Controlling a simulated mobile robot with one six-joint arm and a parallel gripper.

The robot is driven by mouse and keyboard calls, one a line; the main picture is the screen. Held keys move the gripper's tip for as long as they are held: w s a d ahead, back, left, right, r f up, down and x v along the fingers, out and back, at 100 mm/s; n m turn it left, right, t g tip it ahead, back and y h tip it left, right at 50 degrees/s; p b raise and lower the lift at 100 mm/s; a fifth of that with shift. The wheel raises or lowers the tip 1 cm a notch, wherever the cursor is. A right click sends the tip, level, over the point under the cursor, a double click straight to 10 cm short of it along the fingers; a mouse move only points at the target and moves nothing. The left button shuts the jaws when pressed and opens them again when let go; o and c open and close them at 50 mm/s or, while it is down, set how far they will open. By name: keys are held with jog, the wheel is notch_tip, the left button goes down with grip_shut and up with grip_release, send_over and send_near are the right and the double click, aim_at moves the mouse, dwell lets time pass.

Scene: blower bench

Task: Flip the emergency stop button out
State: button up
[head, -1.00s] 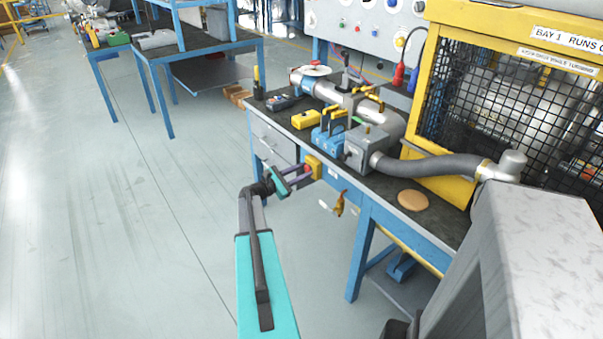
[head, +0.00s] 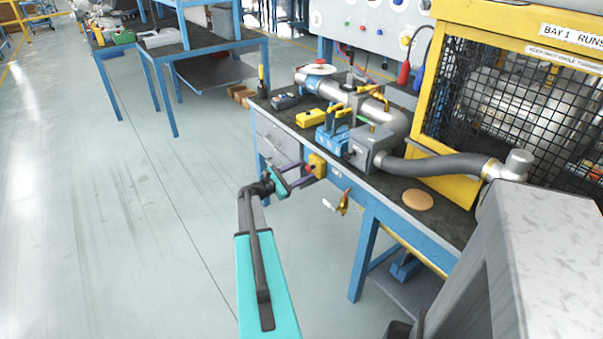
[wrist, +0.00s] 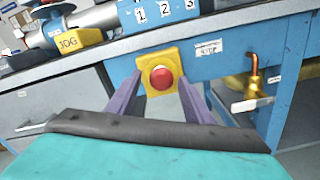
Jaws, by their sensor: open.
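The emergency stop is a red round button (wrist: 161,78) on a yellow box (wrist: 146,58), fixed to the blue front rail of the bench. In the head view the yellow box (head: 318,166) shows at the bench's front edge, with a bit of the red button (head: 309,168) on its left side. My gripper (wrist: 162,98) is open, its two purple fingers on either side of the button in the wrist view. In the head view my gripper (head: 301,174) is close in front of the box. I cannot tell whether the fingertips touch it.
A "STOP" label (wrist: 208,48) and a brass valve with a lever (wrist: 255,80) are to the right on the rail. The floor (head: 180,240) to the left is clear.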

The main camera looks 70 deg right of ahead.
jog(key=shift+a, duration=0.15)
jog(key=b+v, duration=0.1)
jog(key=v, duration=1.2)
jog(key=shift+w+a+b, duration=0.2)
jog(key=shift+a+b, duration=0.05)
jog(key=shift+b, duration=0.05)
